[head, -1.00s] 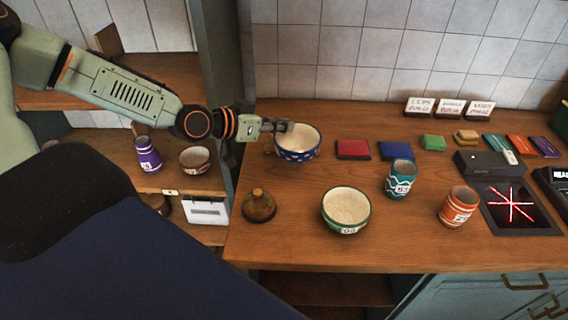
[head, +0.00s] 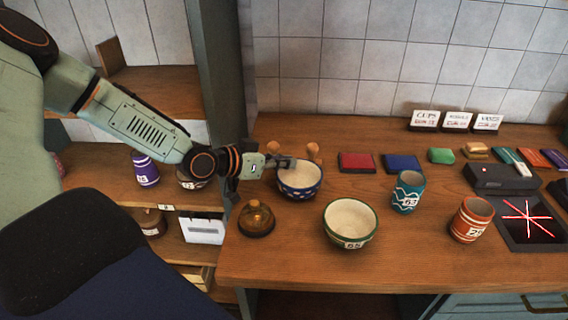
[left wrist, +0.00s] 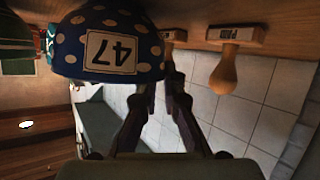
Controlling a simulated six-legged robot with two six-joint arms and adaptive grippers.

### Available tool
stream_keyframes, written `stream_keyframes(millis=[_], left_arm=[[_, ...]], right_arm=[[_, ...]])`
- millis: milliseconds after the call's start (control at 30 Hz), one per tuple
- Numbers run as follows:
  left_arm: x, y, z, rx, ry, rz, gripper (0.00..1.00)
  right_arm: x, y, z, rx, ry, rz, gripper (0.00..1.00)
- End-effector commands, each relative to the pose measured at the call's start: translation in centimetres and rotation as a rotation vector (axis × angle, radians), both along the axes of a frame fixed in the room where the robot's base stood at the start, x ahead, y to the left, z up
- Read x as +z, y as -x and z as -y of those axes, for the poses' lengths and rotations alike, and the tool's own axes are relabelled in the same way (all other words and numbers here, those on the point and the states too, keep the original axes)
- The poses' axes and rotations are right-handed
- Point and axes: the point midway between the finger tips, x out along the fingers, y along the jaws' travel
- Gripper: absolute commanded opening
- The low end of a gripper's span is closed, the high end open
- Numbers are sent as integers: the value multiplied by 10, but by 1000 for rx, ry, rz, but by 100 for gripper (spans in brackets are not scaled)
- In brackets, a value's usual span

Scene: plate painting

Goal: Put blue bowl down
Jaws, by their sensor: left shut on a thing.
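The blue bowl (head: 299,186) has pale dots and a cream inside. In the head view it is at the back left of the wooden counter. My left gripper (head: 284,163) is shut on its rim at the back left side. In the left wrist view the blue bowl (left wrist: 108,42) shows a label reading 47, and the fingers of my left gripper (left wrist: 160,78) reach its edge. The bowl looks upright and at or close to the counter top; I cannot tell whether it touches. My right gripper is not in view.
A green-rimmed bowl (head: 350,224) stands in front of it, and an amber domed object (head: 256,218) at front left. A teal cup (head: 407,192) and an orange cup (head: 471,219) stand to the right. Wooden-handled stamps (head: 313,150) are behind. A red block (head: 357,162) lies to the right.

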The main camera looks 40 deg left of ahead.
Motion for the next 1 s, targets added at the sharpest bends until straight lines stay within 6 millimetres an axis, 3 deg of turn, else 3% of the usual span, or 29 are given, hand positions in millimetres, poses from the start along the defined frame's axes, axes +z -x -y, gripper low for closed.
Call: stream_keyframes(millis=[167, 200, 467, 767, 1000], left_arm=[[-3, 0, 0, 0, 0, 1, 0], [-4, 0, 0, 0, 0, 0, 9], [-3, 0, 0, 0, 0, 0, 30], [-2, 0, 0, 0, 0, 0, 30], [8, 9, -5, 6, 5, -1, 30]], right_arm=[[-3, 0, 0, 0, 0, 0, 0], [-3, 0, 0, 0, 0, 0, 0], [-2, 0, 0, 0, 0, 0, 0], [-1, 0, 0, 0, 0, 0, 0], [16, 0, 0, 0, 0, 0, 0]])
